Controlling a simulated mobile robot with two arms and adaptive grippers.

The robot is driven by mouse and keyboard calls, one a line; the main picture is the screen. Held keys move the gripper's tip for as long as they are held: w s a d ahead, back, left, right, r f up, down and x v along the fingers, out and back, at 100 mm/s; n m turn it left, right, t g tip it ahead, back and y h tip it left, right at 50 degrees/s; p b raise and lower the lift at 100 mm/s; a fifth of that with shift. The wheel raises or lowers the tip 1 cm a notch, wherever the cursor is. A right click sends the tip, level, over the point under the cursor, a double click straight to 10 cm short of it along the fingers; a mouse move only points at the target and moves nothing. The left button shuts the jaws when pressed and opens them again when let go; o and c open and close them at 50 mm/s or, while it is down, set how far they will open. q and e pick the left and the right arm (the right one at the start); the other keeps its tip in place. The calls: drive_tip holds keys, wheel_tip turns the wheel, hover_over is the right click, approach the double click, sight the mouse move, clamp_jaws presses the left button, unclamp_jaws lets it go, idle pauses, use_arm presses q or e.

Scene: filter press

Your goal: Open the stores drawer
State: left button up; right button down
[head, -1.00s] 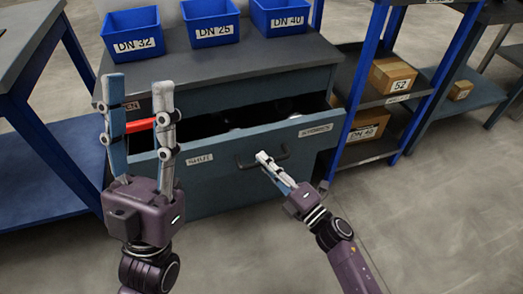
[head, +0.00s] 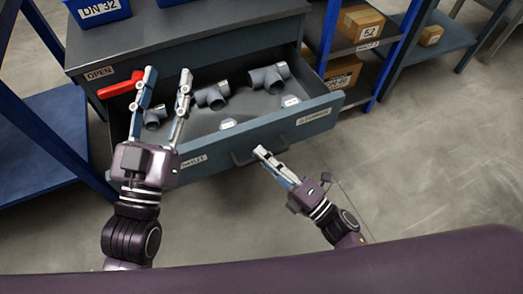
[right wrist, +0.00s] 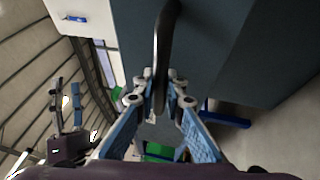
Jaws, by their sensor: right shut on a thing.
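The stores drawer (head: 318,119) stands well open under a grey-topped cabinet in the head view. Its inside shows grey pipe fittings, among them a tee (head: 268,77) and another fitting (head: 212,95). My right gripper (head: 262,152) is at the drawer's dark bar handle (head: 280,145). In the right wrist view its fingers (right wrist: 160,95) are closed around the handle (right wrist: 163,45). My left gripper (head: 168,75) is open and empty, held up over the left part of the drawer, with its fingers apart.
A red lever (head: 120,85) sticks out at the cabinet's left, near an OPEN label. Blue bins (head: 98,12) stand on the cabinet top. A blue-framed shelf with cartons (head: 358,23) stands at the right. The floor at right (head: 430,160) is clear.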

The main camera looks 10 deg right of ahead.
drive_tip(key=c, duration=2)
unclamp_jaws()
drive_tip(key=shift+o, duration=0.2)
drive_tip(key=v, duration=1.2)
drive_tip(key=shift+f, duration=0.1)
